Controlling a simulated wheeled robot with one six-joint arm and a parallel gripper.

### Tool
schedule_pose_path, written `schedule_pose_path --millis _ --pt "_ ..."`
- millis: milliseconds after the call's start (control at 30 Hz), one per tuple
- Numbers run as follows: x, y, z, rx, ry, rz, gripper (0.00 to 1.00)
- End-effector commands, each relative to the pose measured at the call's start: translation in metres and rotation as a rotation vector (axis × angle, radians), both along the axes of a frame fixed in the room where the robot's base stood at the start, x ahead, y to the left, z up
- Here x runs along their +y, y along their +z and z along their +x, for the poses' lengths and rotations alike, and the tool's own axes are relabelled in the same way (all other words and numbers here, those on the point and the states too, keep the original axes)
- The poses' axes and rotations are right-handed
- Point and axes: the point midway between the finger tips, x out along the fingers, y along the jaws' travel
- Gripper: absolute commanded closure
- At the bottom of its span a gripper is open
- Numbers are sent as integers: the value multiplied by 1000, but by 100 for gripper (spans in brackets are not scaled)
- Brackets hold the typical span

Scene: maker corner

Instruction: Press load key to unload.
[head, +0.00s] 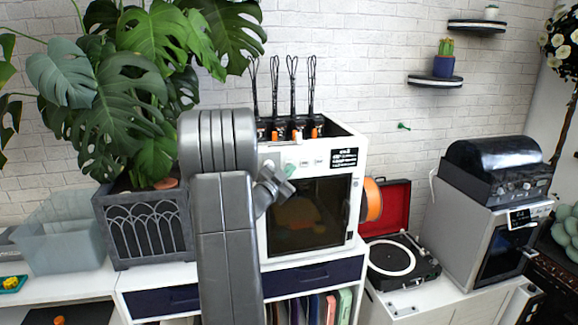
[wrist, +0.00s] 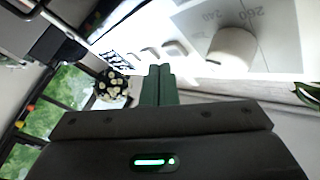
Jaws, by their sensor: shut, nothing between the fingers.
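A white 3D printer (head: 357,205) with a dark door stands on the cabinet. Its upper front strip carries small pale keys (head: 305,163) and a black label (head: 344,158). In the wrist view a row of light keys (wrist: 150,54) lies just beyond the fingertips, beside a white round knob (wrist: 232,48) with a temperature scale. Key lettering is too small to read, so I cannot tell which is the load key. My gripper (head: 290,169) is shut and empty, in front of the strip's left part. Its green fingers (wrist: 158,70) point at the panel; contact cannot be told.
Several black feeders (head: 293,128) with orange parts stand on the printer's top. A potted plant (head: 145,225) is close on the left. A turntable (head: 400,262) and a grey machine (head: 485,215) stand to the right. My arm hides the printer's left side.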

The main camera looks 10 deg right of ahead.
Motion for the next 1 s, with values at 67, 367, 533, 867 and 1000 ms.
schedule_pose_path --millis 67,367,533,867,1000 --pt "0 -1 3 0 0 0 100" --pt "0 0 7 1 1 0 100" --pt "0 0 7 0 0 0 100" --pt "0 0 10 1 1 0 100" --pt "0 0 12 1 1 0 100"
